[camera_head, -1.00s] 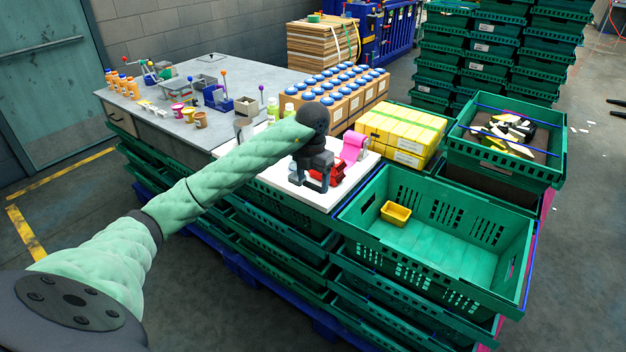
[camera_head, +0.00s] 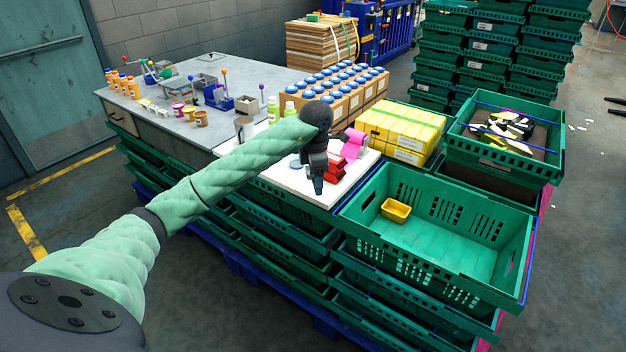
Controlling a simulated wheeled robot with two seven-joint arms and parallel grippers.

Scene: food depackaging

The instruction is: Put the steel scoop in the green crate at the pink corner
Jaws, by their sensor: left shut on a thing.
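My left gripper (camera_head: 317,188) is over the white board (camera_head: 290,180), pointing down. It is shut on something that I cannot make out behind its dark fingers. I cannot clearly identify the steel scoop; a grey metallic piece (camera_head: 243,127) stands at the board's back left. The large open green crate (camera_head: 430,285) is right of the gripper, with a yellow tub (camera_head: 396,210) inside at its left. Pink shows along the right side and front right corner (camera_head: 496,322) of the crate stack. My right gripper is out of view.
Red pieces (camera_head: 335,168) and a pink roll (camera_head: 356,143) are just right of the gripper. Yellow boxes (camera_head: 402,130) stand behind the crate. Another green crate (camera_head: 500,165) holds yellow and dark pieces. Most of the large crate's floor is free.

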